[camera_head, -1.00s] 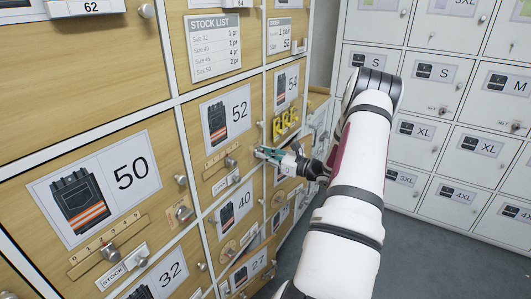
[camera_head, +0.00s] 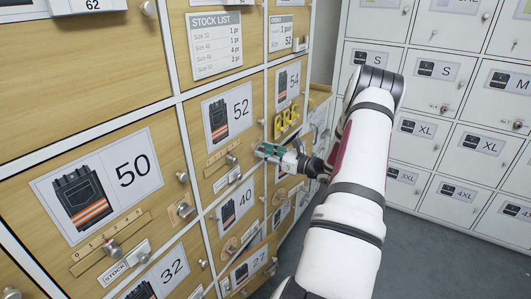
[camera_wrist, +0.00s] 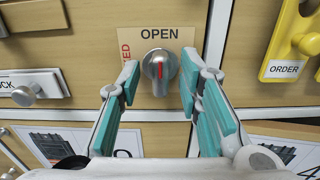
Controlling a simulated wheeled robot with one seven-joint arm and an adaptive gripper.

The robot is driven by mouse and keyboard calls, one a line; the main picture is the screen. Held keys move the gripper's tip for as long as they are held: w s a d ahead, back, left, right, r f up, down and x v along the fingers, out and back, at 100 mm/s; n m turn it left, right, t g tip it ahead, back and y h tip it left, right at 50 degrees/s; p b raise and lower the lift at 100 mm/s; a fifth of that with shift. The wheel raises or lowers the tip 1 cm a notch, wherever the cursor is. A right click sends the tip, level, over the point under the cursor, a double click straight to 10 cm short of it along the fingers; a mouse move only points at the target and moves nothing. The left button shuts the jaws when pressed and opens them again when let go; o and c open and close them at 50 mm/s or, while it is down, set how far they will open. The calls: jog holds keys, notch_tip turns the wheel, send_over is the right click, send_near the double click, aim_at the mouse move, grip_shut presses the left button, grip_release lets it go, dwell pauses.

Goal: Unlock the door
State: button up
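A silver turn knob (camera_wrist: 159,66) with a red mark, roughly vertical, shows in the wrist view on a wooden door. A plate (camera_wrist: 128,42) behind it reads "OPEN" above; red letters ending in "ED" run at its left. My gripper (camera_wrist: 160,82) is open, its teal-padded fingers on either side of the knob, with small gaps visible. In the head view my gripper (camera_head: 262,150) is at the lower right of the door with the 52 label (camera_head: 228,112); its fingers hide the knob there. The door looks shut.
A yellow ORDER tag (camera_wrist: 290,45) hangs to the right of the knob. A STOCK plate with a small knob (camera_wrist: 28,92) is to the left. Other labelled lockers surround this door; white lockers (camera_head: 440,125) stand at the right. Grey floor (camera_head: 430,255) is clear.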

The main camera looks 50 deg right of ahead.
jog(key=s, duration=1.2)
jog(key=shift+d, duration=0.45)
jog(key=shift+w, duration=0.1)
